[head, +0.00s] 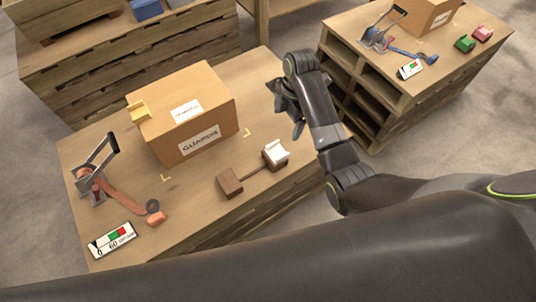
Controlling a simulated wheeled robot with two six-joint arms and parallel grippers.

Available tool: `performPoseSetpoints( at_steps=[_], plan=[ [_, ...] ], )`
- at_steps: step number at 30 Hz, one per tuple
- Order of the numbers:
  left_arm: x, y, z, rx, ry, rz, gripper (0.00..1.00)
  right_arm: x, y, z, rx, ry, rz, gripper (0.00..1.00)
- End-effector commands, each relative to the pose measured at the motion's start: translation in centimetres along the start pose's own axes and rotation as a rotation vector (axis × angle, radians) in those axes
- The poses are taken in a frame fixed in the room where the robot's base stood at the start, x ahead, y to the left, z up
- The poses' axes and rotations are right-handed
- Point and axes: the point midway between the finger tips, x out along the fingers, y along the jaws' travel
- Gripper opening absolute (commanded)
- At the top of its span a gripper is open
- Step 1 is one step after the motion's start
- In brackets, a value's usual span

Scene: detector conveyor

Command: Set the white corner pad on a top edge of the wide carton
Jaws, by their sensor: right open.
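The white corner pad (279,150) sits at the right side of the near wooden pallet top, against a small brown block. The wide carton (204,118) stands closed on the same pallet, left of the pad. A yellow corner pad (139,111) sits at the carton's upper left edge. My right gripper (286,104) is open, to the right of the carton and farther back than the white pad, apart from both. Its fingers are dark and partly hidden by the wrist. No left gripper shows.
A brown block (230,182) joins a thin bar near the front edge. A strapping tool (94,181) with an orange strap and a label card (112,240) lie left. A second pallet (403,62) at the right bears another carton (428,14), green and pink pieces.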

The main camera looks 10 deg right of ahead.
Motion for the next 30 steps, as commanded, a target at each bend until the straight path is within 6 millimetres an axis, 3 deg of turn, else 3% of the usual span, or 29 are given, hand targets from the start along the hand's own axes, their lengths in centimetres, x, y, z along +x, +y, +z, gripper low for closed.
performPoseSetpoints(
  at_steps=[3,6,21,30],
  plan=[
    [0.5,0.0,0.1,0.000,0.000,0.000,0.87,-1.6,0.3,-0.6,-0.081,0.002,-0.008,0.87],
    [0.7,0.1,0.1,0.000,0.000,0.000,0.87,-1.2,0.2,-0.7,-0.101,0.004,-0.014,0.87],
    [1.5,0.1,0.2,0.000,0.000,0.000,0.87,8.7,0.1,-0.7,-0.099,0.005,-0.016,0.87],
    [1.7,0.2,0.2,0.000,0.000,0.000,0.87,10.9,0.1,-0.6,-0.098,0.003,-0.014,0.87]
  ],
)
